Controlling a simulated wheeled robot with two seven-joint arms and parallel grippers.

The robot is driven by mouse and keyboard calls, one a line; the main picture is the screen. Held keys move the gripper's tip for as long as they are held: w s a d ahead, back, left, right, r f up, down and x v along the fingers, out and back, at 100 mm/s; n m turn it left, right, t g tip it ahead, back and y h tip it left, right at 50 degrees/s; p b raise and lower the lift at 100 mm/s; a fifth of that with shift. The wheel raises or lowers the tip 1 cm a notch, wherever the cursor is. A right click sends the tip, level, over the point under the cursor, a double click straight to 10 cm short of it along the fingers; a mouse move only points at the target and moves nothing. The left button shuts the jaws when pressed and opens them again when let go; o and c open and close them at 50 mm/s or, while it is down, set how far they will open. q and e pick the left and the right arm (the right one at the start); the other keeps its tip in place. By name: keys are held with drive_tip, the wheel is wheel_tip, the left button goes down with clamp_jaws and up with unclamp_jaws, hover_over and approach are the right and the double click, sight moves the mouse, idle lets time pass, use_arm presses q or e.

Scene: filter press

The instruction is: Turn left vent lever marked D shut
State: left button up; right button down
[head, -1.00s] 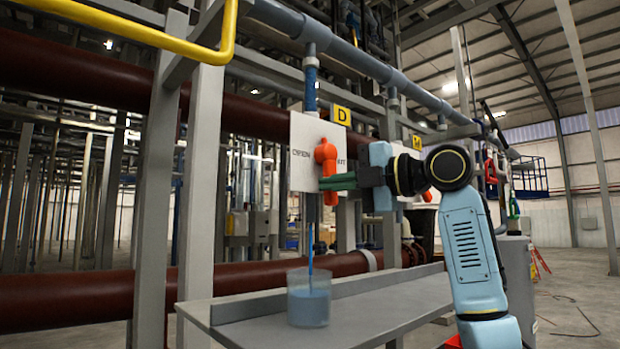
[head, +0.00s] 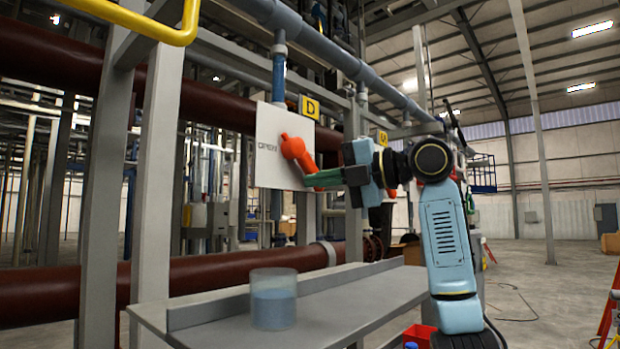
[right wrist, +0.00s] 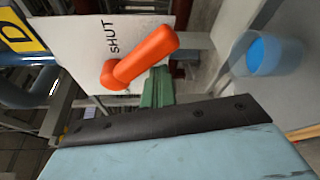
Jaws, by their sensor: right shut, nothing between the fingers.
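The orange vent lever (head: 304,161) stands on a white plate (head: 268,150) below the yellow D sign (head: 311,107). Its handle slants down and to the right from its pivot. The fingers (right wrist: 157,88) lie against or very close to the handle's side; exact contact is hard to tell. In the head view the gripper hides the plate's right edge. My left gripper is out of view.
A clear beaker of blue liquid (head: 273,302) stands on the grey bench (head: 350,305) below; no stream falls into it. A second yellow sign (head: 382,137) is farther right. A grey upright (head: 158,190) stands to the left. A red bin (head: 420,335) is at the bottom.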

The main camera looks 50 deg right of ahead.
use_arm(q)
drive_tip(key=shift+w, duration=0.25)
use_arm(e)
drive_tip(key=shift+d+r, duration=0.1)
drive_tip(key=shift+r, duration=0.05)
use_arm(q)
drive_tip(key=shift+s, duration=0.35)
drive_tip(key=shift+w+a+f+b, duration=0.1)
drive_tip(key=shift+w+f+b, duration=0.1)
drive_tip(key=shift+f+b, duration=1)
use_arm(e)
drive_tip(key=s+a, duration=0.1)
drive_tip(key=s, duration=0.8)
drive_tip(key=shift+s+a+f, duration=0.2)
drive_tip(key=shift+a+f, duration=0.05)
drive_tip(key=shift+f, duration=0.05)
